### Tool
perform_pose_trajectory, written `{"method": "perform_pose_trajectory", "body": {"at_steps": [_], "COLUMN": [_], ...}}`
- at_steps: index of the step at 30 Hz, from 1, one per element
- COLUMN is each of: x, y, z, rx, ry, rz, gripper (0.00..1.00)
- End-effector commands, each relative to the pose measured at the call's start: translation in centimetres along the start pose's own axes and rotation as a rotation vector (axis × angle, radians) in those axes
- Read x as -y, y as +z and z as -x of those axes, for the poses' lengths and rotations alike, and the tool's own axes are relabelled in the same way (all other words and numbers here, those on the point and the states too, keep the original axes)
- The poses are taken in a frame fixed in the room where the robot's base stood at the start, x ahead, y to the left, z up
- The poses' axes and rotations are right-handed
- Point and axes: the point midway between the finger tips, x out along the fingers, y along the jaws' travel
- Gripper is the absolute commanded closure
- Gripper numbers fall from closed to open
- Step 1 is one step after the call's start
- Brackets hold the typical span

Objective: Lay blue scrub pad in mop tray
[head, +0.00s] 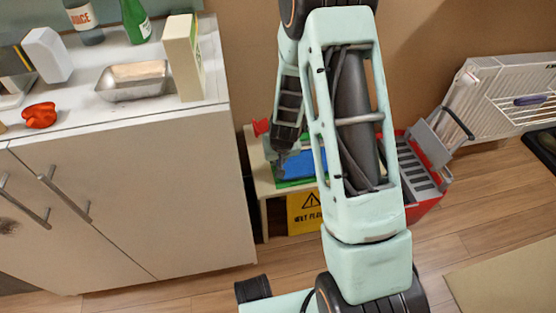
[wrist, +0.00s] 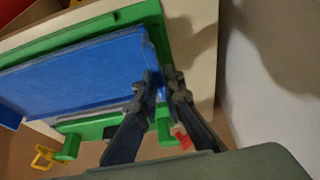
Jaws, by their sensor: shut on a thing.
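The blue scrub pad (wrist: 85,72) is a flat blue slab over a green tray (wrist: 128,16), which I take for the mop tray. The tray's green rim shows on several sides of the pad. My gripper (wrist: 160,76) is shut on the pad's right edge in the wrist view, with a finger on either side. In the head view the pad (head: 297,164) shows partly behind my arm, with green (head: 292,183) below it. My gripper (head: 280,156) is at its left end there. Whether the pad touches the tray floor is unclear.
The tray is on a low pale stand (head: 262,186) beside the white cabinet (head: 130,200). A yellow wet-floor sign (head: 303,214) is in front. A red bucket (head: 424,206) with a grey wringer stands right. A red object (head: 261,127) is at the stand's back left.

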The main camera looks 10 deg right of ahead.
Motion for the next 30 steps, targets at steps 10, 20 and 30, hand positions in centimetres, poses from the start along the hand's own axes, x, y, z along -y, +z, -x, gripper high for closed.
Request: {"method": "perform_pose_trajectory", "body": {"at_steps": [10,20,30], "x": [0.0,0.0,0.01], "y": [-0.01,0.12,0.25], "z": [-0.02,-0.32,-0.64], "rx": [0.0,0.0,0.0], "ry": [0.0,0.0,0.0], "rz": [0.0,0.0,0.0], "gripper": [1.0,1.0,1.0]}}
